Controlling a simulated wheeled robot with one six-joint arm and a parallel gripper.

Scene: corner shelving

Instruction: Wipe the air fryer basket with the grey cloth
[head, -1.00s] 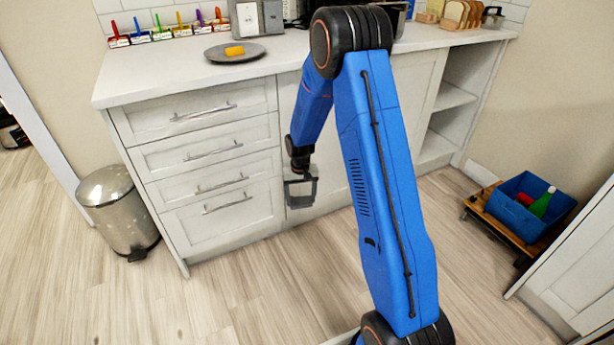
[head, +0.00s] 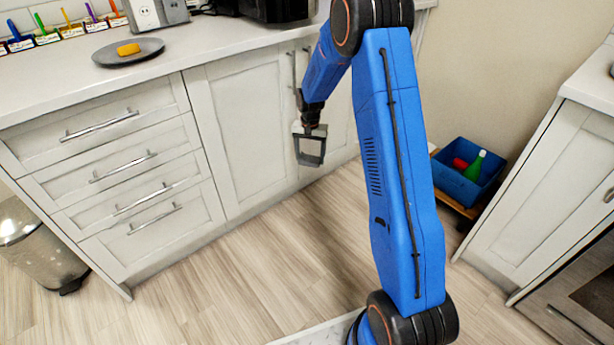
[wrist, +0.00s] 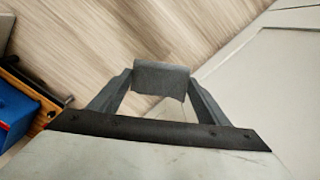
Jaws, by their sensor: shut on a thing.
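My gripper (head: 309,162) hangs in front of the white cabinet doors, below the counter edge. In the wrist view my gripper (wrist: 161,85) is shut on a small dark grey piece, which looks like the grey cloth (wrist: 162,76). The cloth spans the gap between the two fingertips, and wood floor shows behind it. In the head view the cloth is too small to make out clearly. I cannot make out the air fryer basket. A black appliance (head: 278,9) stands on the counter, cut off by the top edge, and I cannot tell what it is.
A grey plate (head: 108,59) with a yellow sponge (head: 128,49) sits on the counter (head: 60,92). A blue crate (head: 455,184) with red and green items stands on a low wooden cart at right. A metal bin (head: 28,250) is at left. Wood floor before the cabinets is clear.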

